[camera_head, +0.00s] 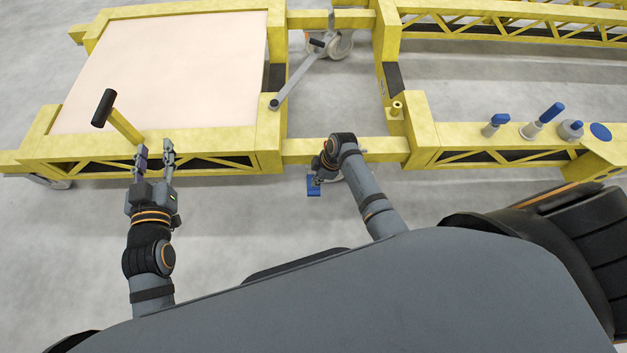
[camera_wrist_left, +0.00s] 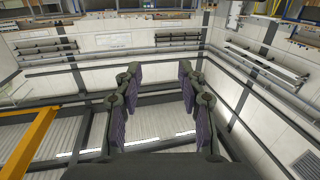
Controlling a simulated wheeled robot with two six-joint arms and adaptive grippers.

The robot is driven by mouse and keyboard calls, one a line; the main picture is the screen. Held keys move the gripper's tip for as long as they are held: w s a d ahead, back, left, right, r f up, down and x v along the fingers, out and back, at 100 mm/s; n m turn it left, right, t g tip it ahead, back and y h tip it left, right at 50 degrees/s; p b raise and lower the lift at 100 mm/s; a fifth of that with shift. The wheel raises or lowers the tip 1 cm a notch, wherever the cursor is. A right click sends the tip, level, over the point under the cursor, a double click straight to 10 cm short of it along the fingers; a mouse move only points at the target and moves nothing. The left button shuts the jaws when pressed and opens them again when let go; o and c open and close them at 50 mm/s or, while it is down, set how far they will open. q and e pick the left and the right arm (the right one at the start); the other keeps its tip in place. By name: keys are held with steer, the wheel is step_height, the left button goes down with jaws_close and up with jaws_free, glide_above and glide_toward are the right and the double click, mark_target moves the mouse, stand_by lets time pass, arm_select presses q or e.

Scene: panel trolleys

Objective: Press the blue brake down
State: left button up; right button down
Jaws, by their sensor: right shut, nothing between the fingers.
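The blue brake (camera_head: 313,187) is a small blue pedal low under the yellow frame's front beam, in the middle of the head view. My right gripper (camera_head: 318,178) is shut and empty, pointing down just above the pedal. I cannot tell whether it touches the pedal, and the wrist hides part of the area. My left gripper (camera_head: 155,149) is open and empty at the front edge of the left trolley. Its two spread fingers also show in the left wrist view (camera_wrist_left: 158,88).
The yellow trolley (camera_head: 210,140) carries a pale panel (camera_head: 175,65). A black-tipped handle (camera_head: 104,107) stands near my left gripper. A grey lever (camera_head: 300,78) and a caster wheel (camera_head: 340,44) lie behind the beam. Several blue-topped pegs (camera_head: 545,117) stand at right.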

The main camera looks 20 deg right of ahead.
arm_select(q)
steer(key=s+f+g+p, duration=0.1)
steer(key=s+f+g, duration=0.5)
steer(key=f, duration=0.7)
steer(key=shift+d, duration=0.3)
arm_select(e)
steer(key=shift+r, duration=0.65)
